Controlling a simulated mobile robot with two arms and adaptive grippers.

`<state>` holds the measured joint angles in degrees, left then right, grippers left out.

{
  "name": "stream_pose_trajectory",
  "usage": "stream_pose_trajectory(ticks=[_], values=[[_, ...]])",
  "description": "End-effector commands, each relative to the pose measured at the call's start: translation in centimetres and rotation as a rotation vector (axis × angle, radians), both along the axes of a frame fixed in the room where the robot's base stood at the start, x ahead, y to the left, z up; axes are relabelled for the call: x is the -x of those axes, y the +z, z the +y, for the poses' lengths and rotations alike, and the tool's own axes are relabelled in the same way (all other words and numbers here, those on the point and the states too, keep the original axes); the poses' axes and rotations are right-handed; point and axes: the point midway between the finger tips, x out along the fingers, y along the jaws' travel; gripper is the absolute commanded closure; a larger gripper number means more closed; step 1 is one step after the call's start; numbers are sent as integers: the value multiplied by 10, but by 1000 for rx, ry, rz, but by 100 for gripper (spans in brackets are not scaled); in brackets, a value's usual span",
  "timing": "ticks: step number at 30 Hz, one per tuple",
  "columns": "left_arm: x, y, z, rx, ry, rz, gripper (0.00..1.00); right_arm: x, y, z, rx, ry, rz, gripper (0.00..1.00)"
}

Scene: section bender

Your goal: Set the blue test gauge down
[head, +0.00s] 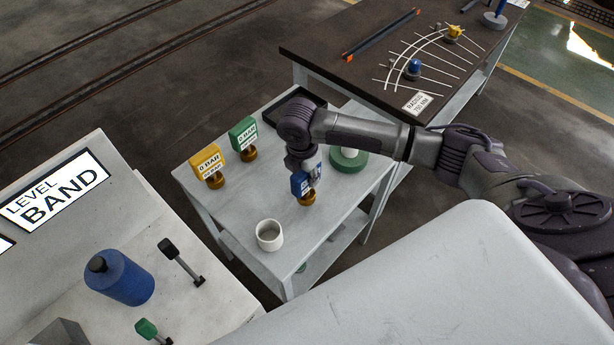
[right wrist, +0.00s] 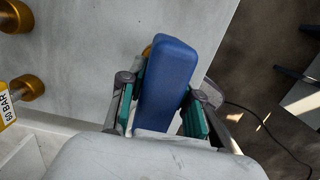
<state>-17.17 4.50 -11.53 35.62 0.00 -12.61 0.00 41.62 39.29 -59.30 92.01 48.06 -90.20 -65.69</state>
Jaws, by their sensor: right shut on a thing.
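The blue test gauge (head: 298,184) is on the grey table in the middle of the head view, upright, with its brass base (head: 307,199) below it. My right gripper (head: 313,178) is over it, coming down from above. In the right wrist view the gauge's blue body (right wrist: 166,82) stands between the green finger pads of my right gripper (right wrist: 163,108), which is shut on it. The base appears at or just above the tabletop; whether it touches is hard to tell. My left gripper is not in view.
On the grey table (head: 245,205) stand a yellow gauge (head: 207,160), a green gauge (head: 243,134), a white cup (head: 269,235), a green round item (head: 349,160) and a dark tray (head: 287,104). Bare tabletop lies left of the blue gauge.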

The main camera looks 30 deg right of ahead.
Motion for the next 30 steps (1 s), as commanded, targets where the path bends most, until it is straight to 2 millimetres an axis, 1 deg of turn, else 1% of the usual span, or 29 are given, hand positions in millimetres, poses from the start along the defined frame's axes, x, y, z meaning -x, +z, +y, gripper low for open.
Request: stream_pose_trajectory(ticks=[1,3,5,16,17,18,21,30], values=[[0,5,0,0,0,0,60,0,-5,1,-2,-1,1,100],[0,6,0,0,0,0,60,0,-14,1,-1,-1,0,100],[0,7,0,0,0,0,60,0,-18,0,0,-1,-1,100],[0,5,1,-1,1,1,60,0,-23,0,-1,-1,-2,100],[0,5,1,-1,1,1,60,0,-23,0,0,-1,-1,64],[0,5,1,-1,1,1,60,0,-23,0,0,-1,-1,57],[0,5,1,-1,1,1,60,0,-23,0,0,-1,-1,42],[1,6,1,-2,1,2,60,0,-22,0,0,-1,-1,42]])
